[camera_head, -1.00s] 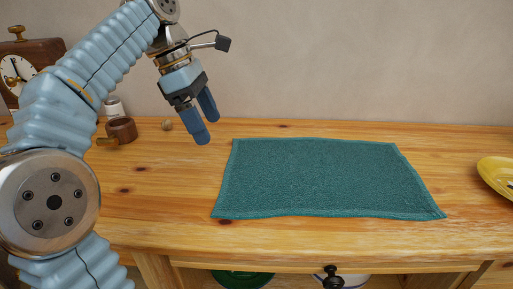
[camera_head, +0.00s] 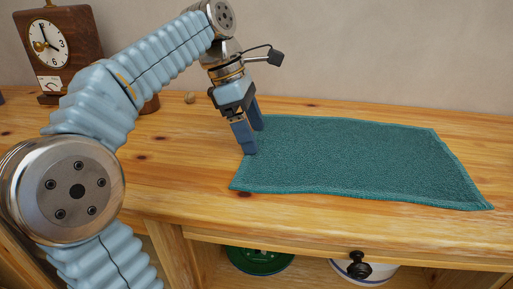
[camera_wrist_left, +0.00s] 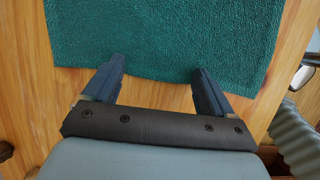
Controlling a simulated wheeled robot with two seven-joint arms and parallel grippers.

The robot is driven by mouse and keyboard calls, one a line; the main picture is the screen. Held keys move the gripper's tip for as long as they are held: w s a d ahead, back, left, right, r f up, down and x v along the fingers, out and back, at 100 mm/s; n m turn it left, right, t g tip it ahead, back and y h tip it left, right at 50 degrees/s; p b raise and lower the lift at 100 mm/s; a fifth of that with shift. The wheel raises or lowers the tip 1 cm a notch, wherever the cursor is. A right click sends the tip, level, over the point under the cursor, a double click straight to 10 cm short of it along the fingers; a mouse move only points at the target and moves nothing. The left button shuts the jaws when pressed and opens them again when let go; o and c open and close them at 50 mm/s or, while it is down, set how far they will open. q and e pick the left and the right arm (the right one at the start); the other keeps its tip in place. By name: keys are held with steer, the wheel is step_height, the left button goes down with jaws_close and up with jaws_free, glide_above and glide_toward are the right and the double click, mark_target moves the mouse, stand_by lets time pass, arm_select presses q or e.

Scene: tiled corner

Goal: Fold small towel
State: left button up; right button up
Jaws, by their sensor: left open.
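A small teal towel (camera_head: 350,160) lies flat and unfolded on the wooden tabletop in the head view. It also fills the upper part of the left wrist view (camera_wrist_left: 165,35). My left gripper (camera_head: 254,140) is open and points down at the towel's left edge. In the left wrist view, its two spread fingers (camera_wrist_left: 157,85) reach over the towel's near edge, with nothing held between them. I cannot tell whether the fingertips touch the cloth. My right gripper is not in view.
A wooden clock (camera_head: 58,45) stands at the back left. A drawer knob (camera_head: 358,266), a green dish (camera_head: 260,260) and a white dish (camera_head: 377,277) show below the tabletop. Bare table lies in front of the towel.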

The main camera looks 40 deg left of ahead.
arm_select(q)
steer(key=shift+f, duration=0.1)
steer(key=shift+c, duration=0.4)
jaws_close()
stand_by(0.6)
